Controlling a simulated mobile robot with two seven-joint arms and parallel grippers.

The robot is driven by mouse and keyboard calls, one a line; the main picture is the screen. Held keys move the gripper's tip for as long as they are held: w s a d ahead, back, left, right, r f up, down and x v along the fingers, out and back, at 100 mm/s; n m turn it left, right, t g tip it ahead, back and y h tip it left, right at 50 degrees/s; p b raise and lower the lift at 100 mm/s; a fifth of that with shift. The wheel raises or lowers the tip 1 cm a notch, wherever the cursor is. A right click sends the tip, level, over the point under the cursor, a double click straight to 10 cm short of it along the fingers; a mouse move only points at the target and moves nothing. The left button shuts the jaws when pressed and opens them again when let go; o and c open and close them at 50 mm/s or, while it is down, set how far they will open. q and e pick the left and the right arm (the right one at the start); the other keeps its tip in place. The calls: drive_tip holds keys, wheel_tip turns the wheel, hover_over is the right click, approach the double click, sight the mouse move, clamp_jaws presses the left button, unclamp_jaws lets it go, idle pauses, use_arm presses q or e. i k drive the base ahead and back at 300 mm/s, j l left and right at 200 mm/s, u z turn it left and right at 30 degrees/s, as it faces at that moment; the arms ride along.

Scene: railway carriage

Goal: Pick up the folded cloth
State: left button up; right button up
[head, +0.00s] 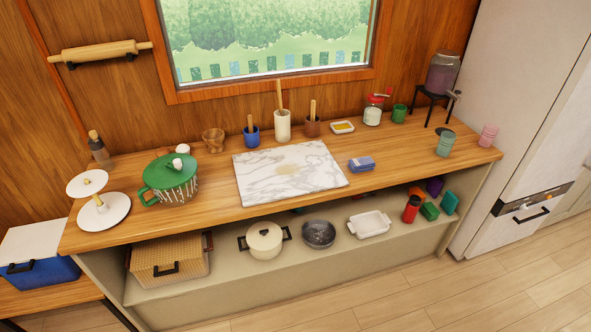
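A small blue-violet folded cloth (361,164) lies on the wooden counter (400,165), just right of the marble board (292,172). It appears flat and stacked in layers, with nothing on top of it. Neither of my grippers shows in the head view.
A green-lidded pot (170,178) and a white tiered stand (103,212) are on the left. Several utensil holders stand behind the board. A drink dispenser (442,73) and cups are at the right. The lower shelf holds pots and a white dish (369,224). The floor in front is clear.

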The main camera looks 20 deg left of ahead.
sight(358, 165)
drive_tip(key=i+l+u, duration=0.25)
drive_tip(key=i+l, duration=0.15)
drive_tip(key=l, duration=0.2)
drive_tip(key=i+l+u, duration=0.25)
drive_tip(key=i+l, duration=0.15)
drive_tip(key=l, duration=0.25)
drive_tip(key=i+l+u, duration=0.1)
drive_tip(key=l, duration=0.25)
drive_tip(key=i+l+u, duration=0.15)
drive_tip(key=l, duration=0.2)
drive_tip(key=i+l+u, duration=0.1)
drive_tip(key=l, duration=0.3)
drive_tip(key=i, duration=0.05)
